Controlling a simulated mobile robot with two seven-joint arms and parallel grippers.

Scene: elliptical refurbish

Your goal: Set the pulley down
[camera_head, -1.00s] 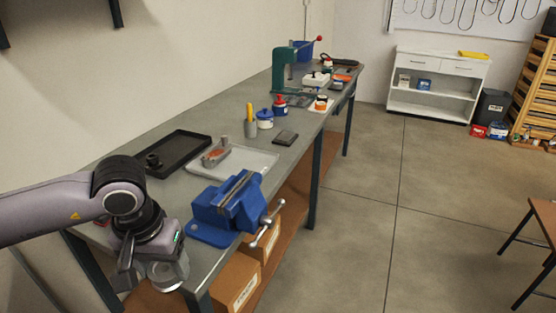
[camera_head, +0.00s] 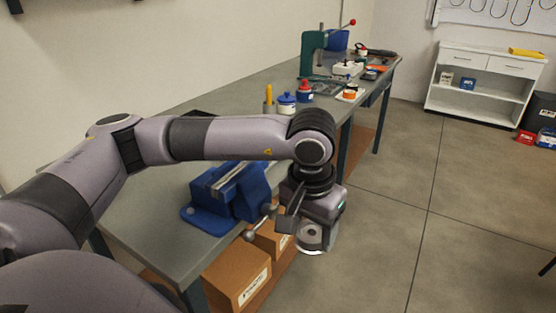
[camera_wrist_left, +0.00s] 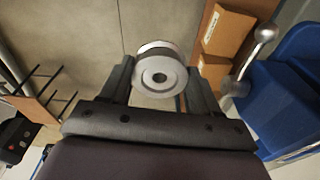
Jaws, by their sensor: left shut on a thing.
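My left gripper (camera_head: 304,222) is shut on the pulley (camera_head: 312,238), a round silver-grey wheel. In the left wrist view the pulley (camera_wrist_left: 160,74) sits between the two fingers (camera_wrist_left: 158,84), its grooved rim and dark centre hole showing. In the head view the gripper points down and hangs off the front of the workbench (camera_head: 150,232), to the right of the blue vise (camera_head: 225,200). The pulley is in the air over the floor side. My left arm crosses the bench and hides part of its top. My right gripper is not in view.
The vise handle (camera_head: 262,222) sticks out close to my left gripper. Cardboard boxes (camera_head: 237,280) stand on the lower shelf. Jars (camera_head: 287,103) and a green press (camera_head: 312,52) stand farther along the bench. The bench's near left surface is clear.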

